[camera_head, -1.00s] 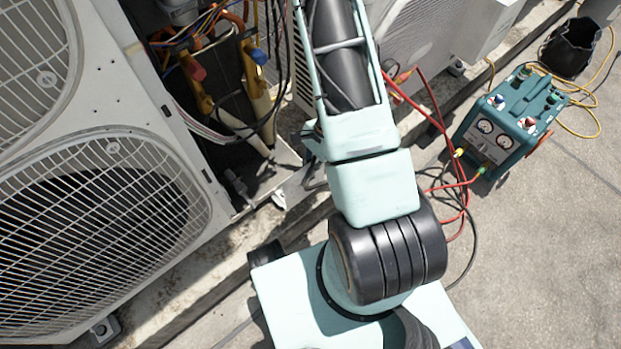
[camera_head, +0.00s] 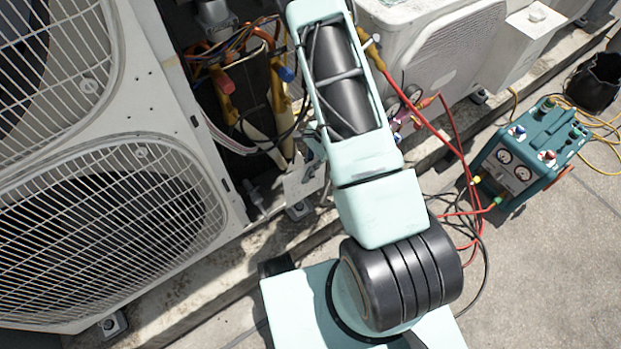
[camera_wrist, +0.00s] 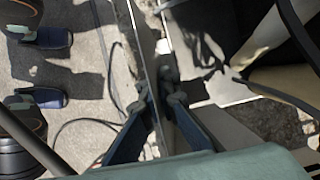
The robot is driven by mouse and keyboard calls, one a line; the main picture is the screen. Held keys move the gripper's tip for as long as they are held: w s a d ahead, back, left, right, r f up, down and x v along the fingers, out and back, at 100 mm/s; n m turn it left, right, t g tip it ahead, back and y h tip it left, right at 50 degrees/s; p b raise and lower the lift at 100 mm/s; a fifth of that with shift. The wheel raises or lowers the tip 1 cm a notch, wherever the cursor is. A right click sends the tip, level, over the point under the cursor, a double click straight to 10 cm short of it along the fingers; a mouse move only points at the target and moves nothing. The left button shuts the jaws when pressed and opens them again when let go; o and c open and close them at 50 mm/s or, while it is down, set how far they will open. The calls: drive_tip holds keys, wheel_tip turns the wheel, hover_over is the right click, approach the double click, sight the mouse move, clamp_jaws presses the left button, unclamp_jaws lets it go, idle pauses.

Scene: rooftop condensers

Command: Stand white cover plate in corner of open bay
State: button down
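The white cover plate (camera_wrist: 146,60) shows in the wrist view as a thin strip, seen nearly edge-on and running up the picture. My gripper (camera_wrist: 164,98) has its dark blue fingers closed in from both sides of this strip, and it appears clamped between them. The open bay (camera_head: 235,110) is the dark opening in the tall condenser in the head view, with pipes, valves and wires inside. In the wrist view, the dark space with pipes lies right of the plate.
The fan condenser (camera_head: 100,190) stands left of the bay. Loose wires (camera_head: 240,45) and valves crowd the bay's upper part. Red hoses (camera_head: 455,150) run right of my arm to a teal recovery machine (camera_head: 530,155). A black bucket (camera_head: 597,80) stands at far right.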

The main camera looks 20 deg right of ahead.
drive_tip(key=shift+w+a+f+b, duration=0.2)
drive_tip(key=shift+w+f+b, duration=0.1)
drive_tip(key=shift+w, duration=0.3)
drive_tip(key=shift+w+a+f+b, duration=0.2)
drive_tip(key=shift+w+f, duration=0.15)
drive_tip(key=shift+w, duration=0.25)
drive_tip(key=shift+w+a+f+b, duration=0.2)
drive_tip(key=shift+w+f+b, duration=0.1)
drive_tip(key=shift+w, duration=0.3)
drive_tip(key=shift+f, duration=0.15)
drive_tip(key=c, duration=2.7)
unclamp_jaws()
drive_tip(key=o, duration=0.6)
